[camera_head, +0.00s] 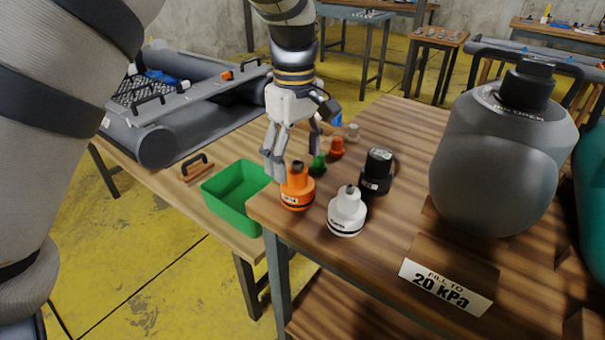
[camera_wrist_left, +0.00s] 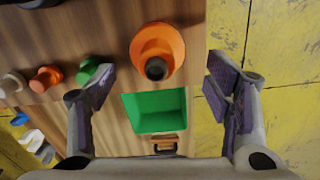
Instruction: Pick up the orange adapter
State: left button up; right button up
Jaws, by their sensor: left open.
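The orange adapter (camera_head: 297,190) stands upright near the left front corner of the wooden table, with a dark band and a narrow top. My left gripper (camera_head: 294,158) is open and points down, its fingers just above and behind the adapter in the head view. In the left wrist view the orange adapter (camera_wrist_left: 157,48) lies ahead of the open left gripper (camera_wrist_left: 160,88), roughly centred between the two fingers but beyond their tips. Nothing is held. My right gripper is not in view.
A white adapter (camera_head: 347,212) and a black one (camera_head: 377,172) stand close by, with green (camera_head: 318,165) and red (camera_head: 337,147) ones behind. A green bin (camera_head: 238,187) sits on the lower table at left. A large grey container (camera_head: 500,150) fills the right.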

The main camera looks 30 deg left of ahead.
aim_at(299, 186)
pick_arm(q)
jog(key=f, duration=0.7)
jog(key=shift+w+d+f, duration=0.1)
jog(key=shift+w+f, duration=0.2)
jog(key=c, duration=1.1)
